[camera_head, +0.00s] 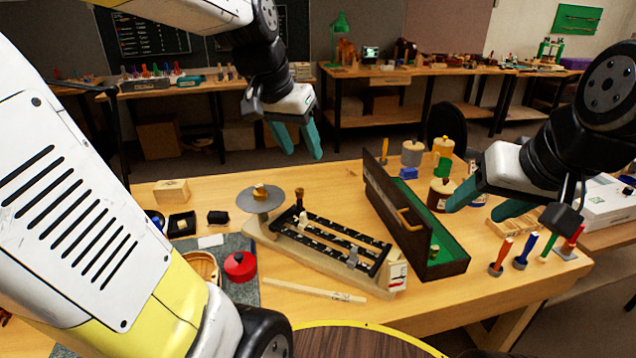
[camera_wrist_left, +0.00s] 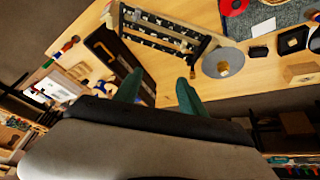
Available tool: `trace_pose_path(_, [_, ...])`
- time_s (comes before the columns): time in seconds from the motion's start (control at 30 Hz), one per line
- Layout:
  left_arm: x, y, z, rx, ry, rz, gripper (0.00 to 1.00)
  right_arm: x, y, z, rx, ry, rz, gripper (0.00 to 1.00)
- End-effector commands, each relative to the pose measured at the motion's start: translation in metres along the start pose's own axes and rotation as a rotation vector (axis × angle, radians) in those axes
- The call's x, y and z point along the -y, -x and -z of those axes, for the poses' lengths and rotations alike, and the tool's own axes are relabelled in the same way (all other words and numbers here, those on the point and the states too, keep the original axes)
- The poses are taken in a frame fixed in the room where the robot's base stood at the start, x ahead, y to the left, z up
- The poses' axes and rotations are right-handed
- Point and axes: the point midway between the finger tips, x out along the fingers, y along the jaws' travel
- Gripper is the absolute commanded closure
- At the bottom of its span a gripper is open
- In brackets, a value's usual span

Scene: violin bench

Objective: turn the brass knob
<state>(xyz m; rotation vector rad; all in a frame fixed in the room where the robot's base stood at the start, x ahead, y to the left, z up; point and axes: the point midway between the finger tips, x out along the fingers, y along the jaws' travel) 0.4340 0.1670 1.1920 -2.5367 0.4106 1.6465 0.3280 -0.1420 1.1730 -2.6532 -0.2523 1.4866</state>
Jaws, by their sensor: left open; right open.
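A small brass-coloured knob (camera_head: 261,191) sits on top of a round grey disc (camera_head: 250,203) at the left end of a wooden stand with a black slotted frame (camera_head: 325,238). The knob also shows in the left wrist view (camera_wrist_left: 223,69), to the right of the fingers. My left gripper (camera_head: 302,153) is open and empty, above the back of the bench, up and to the right of the knob in the head view. Its two green fingers (camera_wrist_left: 160,78) show apart in the left wrist view. My right gripper (camera_head: 483,207) is open and empty at the right, far from the knob.
A long dark case with a green lining (camera_head: 445,258) stands right of the stand. Jars (camera_head: 440,194) and upright coloured-handled tools (camera_head: 524,250) are farther right. A red round pot (camera_head: 240,266) and small black trays (camera_head: 182,223) lie left. A pale stick (camera_head: 312,290) lies in front.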

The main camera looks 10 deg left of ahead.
Motion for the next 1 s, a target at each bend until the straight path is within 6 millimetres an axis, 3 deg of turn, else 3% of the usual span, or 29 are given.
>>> trace_pose_path(0.03, [0.012, -0.012, 0.017, 0.034, -0.029, -0.001, 0.52, 0.0, 0.0, 0.0, 0.0, 0.0, 0.0, 0.41])
trace_pose_path(0.2, [0.05, -0.054, 0.064, 0.128, -0.155, -0.005, 0.52, 0.0, 0.0, 0.0, 0.0, 0.0, 0.0, 0.41])
trace_pose_path(0.43, [0.104, -0.134, 0.108, 0.266, -0.335, -0.018, 0.52, 0.0, 0.0, 0.0, 0.0, 0.0, 0.0, 0.41])
trace_pose_path(0.6, [0.137, -0.197, 0.122, 0.361, -0.469, -0.035, 0.52, 0.0, 0.0, 0.0, 0.0, 0.0, 0.0, 0.41])
trace_pose_path(0.7, [0.149, -0.225, 0.125, 0.402, -0.53, -0.046, 0.52, 0.0, 0.0, 0.0, 0.0, 0.0, 0.0, 0.41])
trace_pose_path(1.0, [0.161, -0.26, 0.122, 0.44, -0.591, -0.059, 0.52, 0.0, 0.0, 0.0, 0.0, 0.0, 0.0, 0.41])
